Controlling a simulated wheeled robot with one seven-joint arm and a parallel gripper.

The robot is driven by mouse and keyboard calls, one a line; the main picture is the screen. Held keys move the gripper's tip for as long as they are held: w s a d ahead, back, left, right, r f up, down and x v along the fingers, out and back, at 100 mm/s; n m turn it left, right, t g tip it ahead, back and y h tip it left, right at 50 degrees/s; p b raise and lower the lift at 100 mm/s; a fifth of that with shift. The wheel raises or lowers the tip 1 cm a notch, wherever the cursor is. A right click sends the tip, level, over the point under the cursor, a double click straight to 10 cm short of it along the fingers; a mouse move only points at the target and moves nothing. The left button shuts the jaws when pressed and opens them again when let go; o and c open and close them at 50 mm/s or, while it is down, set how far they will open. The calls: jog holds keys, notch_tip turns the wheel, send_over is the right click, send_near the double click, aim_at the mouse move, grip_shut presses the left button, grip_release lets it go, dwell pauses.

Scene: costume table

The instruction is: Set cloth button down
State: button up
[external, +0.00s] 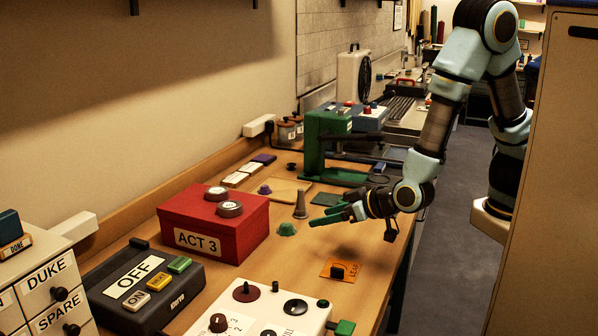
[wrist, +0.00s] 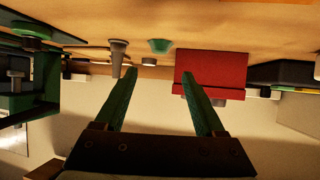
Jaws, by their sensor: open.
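My gripper (external: 318,214) is open and empty, reaching out low over the table; its two green fingers are apart in the wrist view (wrist: 160,72). A small green domed piece (external: 287,229), which may be the cloth button, rests on the wooden table just left of the fingertips in the external view. In the wrist view, which looks upside down, the green piece (wrist: 160,46) lies beyond and between the fingers, apart from them. I cannot tell for sure which piece is the cloth button.
A red ACT 3 box (external: 240,232) stands left of the green piece. A grey cone (external: 301,206) stands close behind it. A green press (external: 322,145) is farther back. An orange card (external: 341,280) and a white panel (external: 246,318) lie nearer. Bare wood surrounds the green piece.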

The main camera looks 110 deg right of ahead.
jog(key=shift+s+a+r, duration=0.15)
jog(key=shift+a, duration=0.15)
jog(key=a+y, duration=0.1)
jog(key=w+a+n+y, duration=0.1)
jog(key=a+y, duration=0.1)
jog(key=a+f+n+t+y, duration=0.1)
jog(key=shift+w+a, duration=0.2)
jog(key=shift+a, duration=0.2)
jog(key=s+a+n+y, duration=0.1)
jog(key=a, duration=0.1)
jog(key=s+a+n+y, duration=0.1)
jog(key=a+y, duration=0.1)
jog(key=s+a+n+g+y, duration=0.1)
jog(key=shift+a+f+n+y, duration=0.15)
jog(key=shift+a+n+y, duration=0.15)
jog(key=shift+a+n, duration=0.1)
jog(key=s+g, duration=0.1)
jog(key=s, duration=0.1)
jog(key=s+a+n+g+y, duration=0.1)
jog(key=s, duration=0.1)
jog(key=s+a+n, duration=0.1)
jog(key=s, duration=0.1)
jog(key=shift+g+y, duration=0.3)
jog(key=shift+g, duration=0.1)
jog(key=s+d+n+g, duration=0.1)
jog(key=s+n+g, duration=0.1)
jog(key=s, duration=0.4)
jog(key=shift+r, duration=0.3)
